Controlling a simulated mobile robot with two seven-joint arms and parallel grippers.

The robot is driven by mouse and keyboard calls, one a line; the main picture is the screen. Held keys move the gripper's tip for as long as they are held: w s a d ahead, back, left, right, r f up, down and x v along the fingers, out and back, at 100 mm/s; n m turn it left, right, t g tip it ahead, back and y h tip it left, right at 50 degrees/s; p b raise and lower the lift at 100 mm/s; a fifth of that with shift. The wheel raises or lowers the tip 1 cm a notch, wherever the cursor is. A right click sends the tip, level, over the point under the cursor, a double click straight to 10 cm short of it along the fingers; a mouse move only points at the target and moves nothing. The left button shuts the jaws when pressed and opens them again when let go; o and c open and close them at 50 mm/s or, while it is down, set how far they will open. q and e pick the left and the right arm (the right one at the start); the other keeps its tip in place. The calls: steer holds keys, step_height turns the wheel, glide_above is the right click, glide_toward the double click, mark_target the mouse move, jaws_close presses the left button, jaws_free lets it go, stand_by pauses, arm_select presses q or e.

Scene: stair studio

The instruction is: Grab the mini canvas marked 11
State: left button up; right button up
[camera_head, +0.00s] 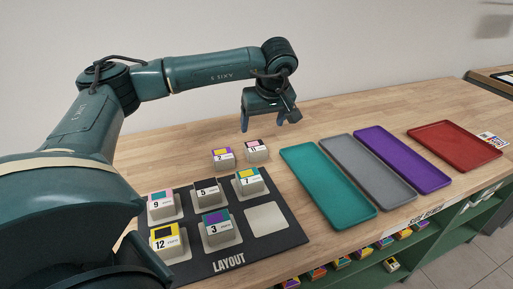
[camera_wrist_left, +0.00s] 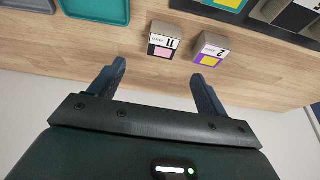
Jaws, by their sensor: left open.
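The mini canvas marked 11 (camera_head: 256,151) is a small block with a dark and pink top and a white numbered label. It stands on the wooden bench behind the layout board, right beside the canvas marked 2 (camera_head: 223,158). In the left wrist view canvas 11 (camera_wrist_left: 163,45) lies ahead of the fingers, roughly between their lines, and canvas 2 (camera_wrist_left: 209,51) is just to its right. My left gripper (camera_head: 275,123) is open and empty, above the bench and behind canvas 11. Its two fingers also show in the wrist view (camera_wrist_left: 158,88). My right gripper is not seen.
The dark layout board (camera_head: 279,244) holds canvases 9, 5, 7, 12 and 3, with one empty pad (camera_head: 266,220). Teal (camera_head: 325,186), grey (camera_head: 367,168), purple (camera_head: 402,157) and red (camera_head: 453,146) trays stand to the right. A wall is behind the bench.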

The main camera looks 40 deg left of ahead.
mark_target(255, 146)
arm_select(q)
steer(key=x, duration=0.6)
steer(key=shift+f, duration=0.35)
steer(key=shift+x, duration=2.65)
steer(key=shift+s+a, duration=0.2)
steer(key=shift+c, duration=0.3)
steer(key=c, duration=1)
